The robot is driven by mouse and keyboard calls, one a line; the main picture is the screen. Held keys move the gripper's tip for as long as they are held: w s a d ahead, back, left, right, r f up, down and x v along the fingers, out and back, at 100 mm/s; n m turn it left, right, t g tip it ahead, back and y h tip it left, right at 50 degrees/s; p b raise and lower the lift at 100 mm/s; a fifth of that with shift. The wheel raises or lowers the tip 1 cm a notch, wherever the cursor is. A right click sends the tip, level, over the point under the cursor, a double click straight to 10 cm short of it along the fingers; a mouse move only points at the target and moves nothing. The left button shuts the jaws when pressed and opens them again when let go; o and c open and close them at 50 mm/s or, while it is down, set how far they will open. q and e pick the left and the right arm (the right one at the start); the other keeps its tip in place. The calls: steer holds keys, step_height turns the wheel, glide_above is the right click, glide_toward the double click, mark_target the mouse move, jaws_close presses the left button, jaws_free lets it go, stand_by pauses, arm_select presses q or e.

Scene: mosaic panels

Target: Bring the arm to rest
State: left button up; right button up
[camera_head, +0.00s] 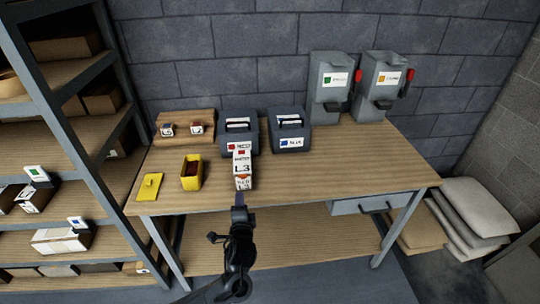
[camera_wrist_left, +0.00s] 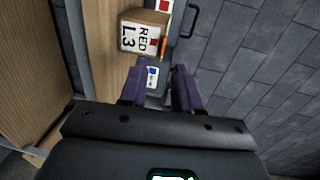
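My left gripper (camera_head: 239,200) is in front of the workbench's front edge, its arm coming up from the bottom of the head view. In the left wrist view the two dark purple fingers (camera_wrist_left: 160,88) stand apart with nothing held between them. A small carton labelled RED L3 (camera_head: 243,182) stands on the bench just beyond the gripper; it also shows in the left wrist view (camera_wrist_left: 143,33), ahead of the fingers and apart from them. My right gripper is in neither view.
The workbench (camera_head: 340,172) is clear on its right half. Two dark bins (camera_head: 290,130), a yellow tub (camera_head: 191,174) and a yellow lid (camera_head: 150,186) stand on it. Two grey dispensers (camera_head: 332,82) hang behind. Shelving (camera_head: 75,125) is at left; sacks (camera_head: 470,210) lie at right.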

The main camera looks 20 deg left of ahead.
arm_select(q)
steer(key=s+d+f+g+h, duration=0.1)
steer(key=s+f+g, duration=0.1)
steer(key=s+f, duration=0.6)
steer(key=s+d+f+g+h, duration=0.1)
steer(key=s+d+f+g, duration=0.1)
steer(key=s+f, duration=0.55)
steer(key=s+d+f+n+g+h, duration=0.2)
steer(key=s+n, duration=0.1)
steer(key=s, duration=0.6)
steer(key=s+d+f+n+g+h, duration=0.2)
steer(key=s+d+g, duration=0.1)
steer(key=s, duration=0.5)
steer(key=s+a+r+n+g+h+p, duration=0.15)
steer(key=s+r+n, duration=0.5)
steer(key=r, duration=0.65)
step_height(320, 180, up, 28)
steer(key=p, duration=2.7)
steer(key=shift+s+a+g+p, duration=0.25)
steer(key=shift+s+g+p, duration=0.1)
steer(key=shift+s+g, duration=0.1)
